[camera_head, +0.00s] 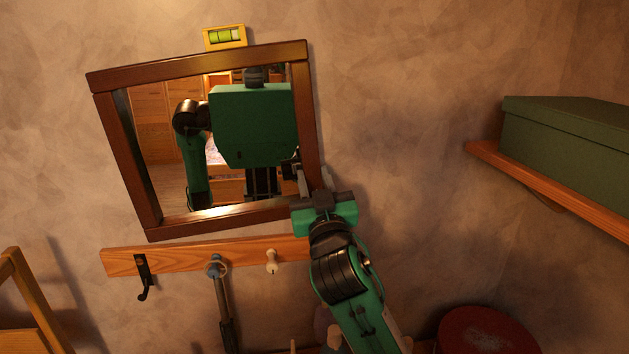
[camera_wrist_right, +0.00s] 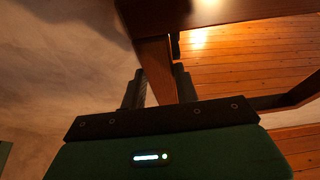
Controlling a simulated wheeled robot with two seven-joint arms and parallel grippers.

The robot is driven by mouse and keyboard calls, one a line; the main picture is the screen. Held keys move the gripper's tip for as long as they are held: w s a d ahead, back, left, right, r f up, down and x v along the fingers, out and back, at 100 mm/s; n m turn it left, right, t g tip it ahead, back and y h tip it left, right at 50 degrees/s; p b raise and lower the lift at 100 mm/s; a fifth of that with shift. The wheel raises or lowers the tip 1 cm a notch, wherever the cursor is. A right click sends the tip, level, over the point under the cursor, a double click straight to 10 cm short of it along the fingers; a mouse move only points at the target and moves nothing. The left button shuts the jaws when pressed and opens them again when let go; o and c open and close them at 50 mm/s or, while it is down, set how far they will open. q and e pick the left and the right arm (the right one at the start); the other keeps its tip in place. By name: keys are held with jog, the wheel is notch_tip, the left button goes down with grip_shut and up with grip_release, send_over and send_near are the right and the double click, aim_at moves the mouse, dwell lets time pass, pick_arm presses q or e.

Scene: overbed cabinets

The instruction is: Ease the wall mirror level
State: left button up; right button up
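The wall mirror (camera_head: 132,160) has a dark brown wooden frame and hangs tilted, its right side higher than its left. A yellow spirit level (camera_head: 225,37) with a green vial sits at its top edge; the bubble is too small to read. My right gripper (camera_head: 313,182) is at the lower right part of the frame. In the right wrist view, its two dark fingers (camera_wrist_right: 160,87) stand on either side of a frame bar (camera_wrist_right: 157,62). Whether both fingers press on the bar is unclear. My left gripper is not directly in view; the mirror glass reflects my body.
A wooden rail (camera_head: 190,254) with a black hook (camera_head: 144,276) and pegs is just below the mirror. A long-handled item (camera_head: 224,305) hangs from it. At right, a shelf (camera_head: 560,184) holds a green box (camera_head: 570,145). A round red object (camera_head: 485,333) is below.

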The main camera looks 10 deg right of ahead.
jog(key=shift+a+f+b, duration=0.1)
jog(key=shift+f+b, duration=0.2)
jog(key=shift+b, duration=0.1)
grip_shut()
jog(key=m+b, duration=0.1)
jog(key=a+f+b, duration=0.1)
jog(key=shift+a+f+m+h+b, duration=0.15)
jog(key=shift+a+m+h+b, duration=0.1)
jog(key=shift+m+h+b, duration=0.15)
jog(key=o, duration=1.1)
grip_release()
jog(key=shift+s, duration=0.1)
jog(key=b+v, duration=0.5)
jog(key=v, duration=0.8)
jog(key=shift+s+f, duration=0.2)
jog(key=shift+s, duration=0.05)
